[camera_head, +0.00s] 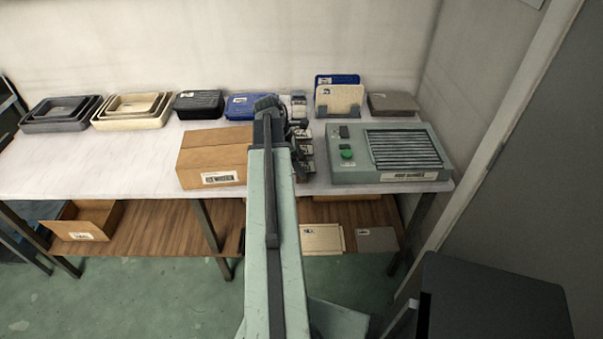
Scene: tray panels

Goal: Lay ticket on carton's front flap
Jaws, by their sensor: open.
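A brown cardboard carton (212,153) stands on the white table, left of my arm. Its front face bears a white printed label (219,178), and my arm covers its right edge. I cannot tell a separate front flap. Small white printed pieces (305,149) sit in a dark rack just right of my arm; one may be the ticket, but they are too small to tell. My gripper (270,106) is over the table, behind and right of the carton, apart from its front. It is open, its fingers are mostly hidden, and I see nothing held.
A green-grey machine (350,176) with a ribbed top stands right of the rack. Grey trays (38,122), cream trays (103,122), a black bin (199,106) and a blue bin (240,107) line the back. Table left of the carton is clear. An open box (107,215) sits on the lower shelf.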

